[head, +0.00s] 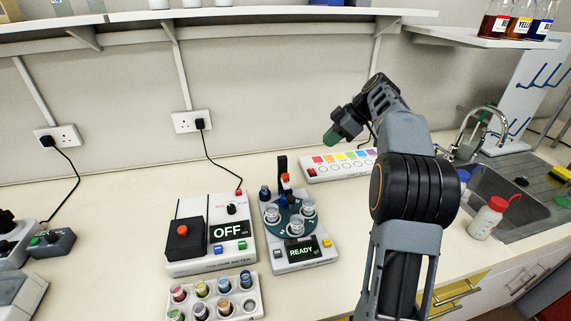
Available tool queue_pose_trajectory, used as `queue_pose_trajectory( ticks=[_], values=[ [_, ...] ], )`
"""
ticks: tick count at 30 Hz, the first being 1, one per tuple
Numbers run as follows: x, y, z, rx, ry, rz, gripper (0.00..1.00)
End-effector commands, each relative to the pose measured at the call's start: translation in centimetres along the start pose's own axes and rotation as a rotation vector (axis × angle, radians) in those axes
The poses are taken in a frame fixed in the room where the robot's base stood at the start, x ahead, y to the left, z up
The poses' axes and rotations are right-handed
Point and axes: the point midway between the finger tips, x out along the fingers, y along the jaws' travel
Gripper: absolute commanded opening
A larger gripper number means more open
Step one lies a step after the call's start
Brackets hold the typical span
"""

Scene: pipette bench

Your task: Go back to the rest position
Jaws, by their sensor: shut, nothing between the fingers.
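My gripper (334,136) is at the end of my raised arm, right of centre in the head view. It is shut and holds nothing. Its green-tipped end points down and left, in front of the back wall and above the far part of the bench. It looks apart from everything on the bench. My arm hides part of the bench and part of the strip with coloured squares.
The colour meter (184,255) reads OFF; the turntable device (305,263) reads READY. A rack (250,310) holds several coloured vials. A colour strip (321,176) lies behind. A wash bottle (488,217) stands by the sink (527,207). A bottle shelf (470,38) hangs at upper right.

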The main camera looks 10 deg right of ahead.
Motion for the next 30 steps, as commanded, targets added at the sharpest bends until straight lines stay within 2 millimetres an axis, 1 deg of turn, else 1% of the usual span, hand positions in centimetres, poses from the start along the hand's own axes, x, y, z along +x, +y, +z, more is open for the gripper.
queue_pose_trajectory(
  ticks=[3,13,17,19,20,23,24,26,27,29,30],
  values=[
    [-0.3,0.0,0.0,0.001,0.0,-0.001,0.0],
    [-0.3,0.0,0.0,0.005,0.0,0.0,0.0],
    [-0.3,0.2,0.1,0.079,-0.001,0.011,0.0],
    [-0.2,0.6,0.4,0.177,-0.013,0.036,0.0],
    [0.1,0.8,0.9,0.239,-0.025,0.046,0.0],
    [2.3,0.6,3.8,0.509,-0.084,0.067,0.0],
    [2.9,0.0,4.8,0.622,-0.114,0.088,0.0],
    [3.9,-1.5,5.7,0.778,-0.163,0.126,0.0],
    [4.5,-2.8,6.1,0.871,-0.195,0.158,0.0],
    [5.2,-4.9,6.5,0.988,-0.236,0.209,0.0],
    [5.7,-6.3,6.7,1.053,-0.26,0.245,0.0]
  ],
)
